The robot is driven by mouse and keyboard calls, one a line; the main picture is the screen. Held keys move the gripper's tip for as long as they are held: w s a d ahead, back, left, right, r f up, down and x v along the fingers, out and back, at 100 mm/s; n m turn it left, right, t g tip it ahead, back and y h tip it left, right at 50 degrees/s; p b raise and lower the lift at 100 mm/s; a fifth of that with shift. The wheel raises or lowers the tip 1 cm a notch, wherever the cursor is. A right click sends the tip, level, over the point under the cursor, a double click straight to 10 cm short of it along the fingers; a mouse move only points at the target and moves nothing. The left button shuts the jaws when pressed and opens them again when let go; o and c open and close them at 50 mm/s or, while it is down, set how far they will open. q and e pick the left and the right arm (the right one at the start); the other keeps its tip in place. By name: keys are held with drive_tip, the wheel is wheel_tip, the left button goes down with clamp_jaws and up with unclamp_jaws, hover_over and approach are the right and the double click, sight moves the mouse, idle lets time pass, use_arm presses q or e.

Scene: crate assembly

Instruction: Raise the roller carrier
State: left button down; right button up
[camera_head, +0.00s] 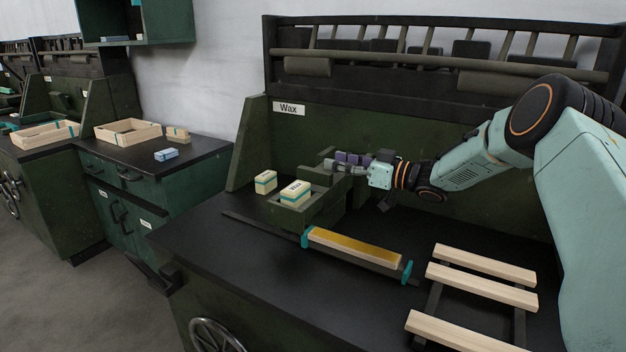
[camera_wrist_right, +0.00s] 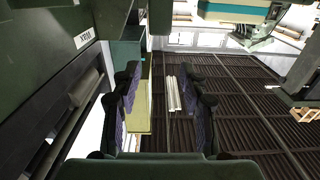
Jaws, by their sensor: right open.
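A dark frame with a long bar and a thick roller (camera_head: 307,66) spans the back of the bench, above the green back panel labelled Wax (camera_head: 289,108). I take this to be the roller carrier; the picture does not settle it. My right gripper (camera_head: 338,161) is in front of the panel, well below the bar, pointing left above the green wax holder (camera_head: 325,208). Its purple-padded fingers stand apart with nothing between them, as the right wrist view (camera_wrist_right: 162,88) shows. My left gripper is out of view.
A yellow-topped bar (camera_head: 352,246) lies between teal end clamps on the black bench. Three pale slats (camera_head: 484,288) rest on dark rails at right. A wooden crate (camera_head: 127,131) sits on the left bench.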

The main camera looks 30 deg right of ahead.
sight(315, 170)
wheel_tip(315, 170, down, 4)
drive_tip(key=b, duration=0.3)
drive_tip(key=shift+f+b, duration=0.2)
drive_tip(key=shift+b, duration=0.2)
drive_tip(key=shift+w+a+b, duration=0.3)
drive_tip(key=shift+w+b, duration=0.05)
drive_tip(key=shift+b, duration=0.05)
drive_tip(key=b+x, duration=0.2)
drive_tip(key=x, duration=0.3)
drive_tip(key=shift+w+f, duration=0.1)
drive_tip(key=shift+w, duration=0.15)
drive_tip(key=shift+w+a+r, duration=0.2)
drive_tip(key=shift+w+r, duration=0.1)
drive_tip(key=shift+w+f, duration=0.1)
drive_tip(key=shift+c, duration=0.5)
